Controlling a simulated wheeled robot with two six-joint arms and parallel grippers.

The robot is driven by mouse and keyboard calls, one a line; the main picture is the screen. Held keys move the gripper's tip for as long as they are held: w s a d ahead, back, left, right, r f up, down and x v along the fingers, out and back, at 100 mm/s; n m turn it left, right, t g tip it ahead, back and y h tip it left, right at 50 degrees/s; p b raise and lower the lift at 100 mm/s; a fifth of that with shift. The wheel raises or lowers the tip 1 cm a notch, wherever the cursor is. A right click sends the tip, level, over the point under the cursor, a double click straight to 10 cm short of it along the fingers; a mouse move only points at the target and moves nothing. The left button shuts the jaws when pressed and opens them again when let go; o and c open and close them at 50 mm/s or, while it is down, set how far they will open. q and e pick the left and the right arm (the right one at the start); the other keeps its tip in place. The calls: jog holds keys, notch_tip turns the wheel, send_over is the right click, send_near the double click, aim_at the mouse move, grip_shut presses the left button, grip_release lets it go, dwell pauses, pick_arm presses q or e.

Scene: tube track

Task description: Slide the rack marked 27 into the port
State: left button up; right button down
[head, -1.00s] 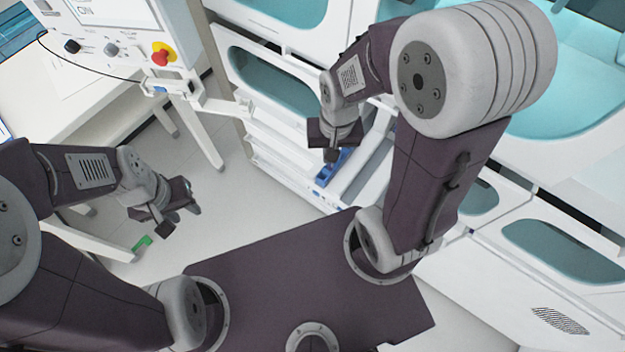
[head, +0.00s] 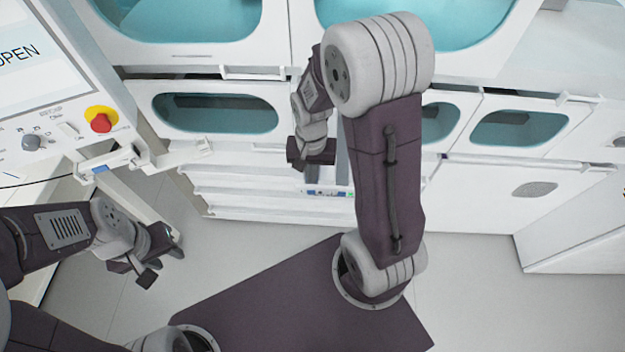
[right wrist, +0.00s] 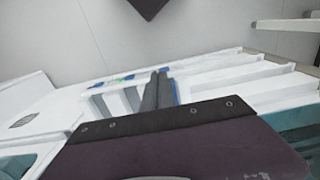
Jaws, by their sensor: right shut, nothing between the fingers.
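A white, narrow strip with blue and green marks (head: 328,192) shows just below my right gripper in the head view, at the front of the white machine; my right arm hides part of it. It also shows in the right wrist view (right wrist: 120,79). No number 27 can be read, so I cannot tell whether this is the rack or the port. My right gripper (head: 302,166) is shut and empty, its fingers (right wrist: 158,88) together in front of the strip; I cannot tell whether they touch it. My left gripper (head: 163,266) is open and empty over the floor at left.
White machines with teal windows (head: 215,113) line the back. White ledges (head: 245,190) stand left of the strip. A control panel with a red emergency button (head: 101,121) is at the upper left, with a white arm (head: 180,155) reaching right. Grey floor (head: 235,250) lies clear between.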

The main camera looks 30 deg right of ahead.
aim_at(311, 186)
pick_arm(q)
jog(key=shift+a+f, duration=0.25)
jog(key=shift+f, duration=0.05)
pick_arm(e)
jog(key=shift+w+d+f, duration=0.25)
jog(key=shift+w+f, duration=0.3)
jog(key=shift+f, duration=0.85)
jog(key=shift+w+d+f, duration=0.3)
jog(key=shift+w+f, duration=0.3)
jog(key=shift+f, duration=0.85)
jog(key=shift+w+d+f, duration=0.25)
jog(key=shift+w+f, duration=0.3)
jog(key=shift+f, duration=0.85)
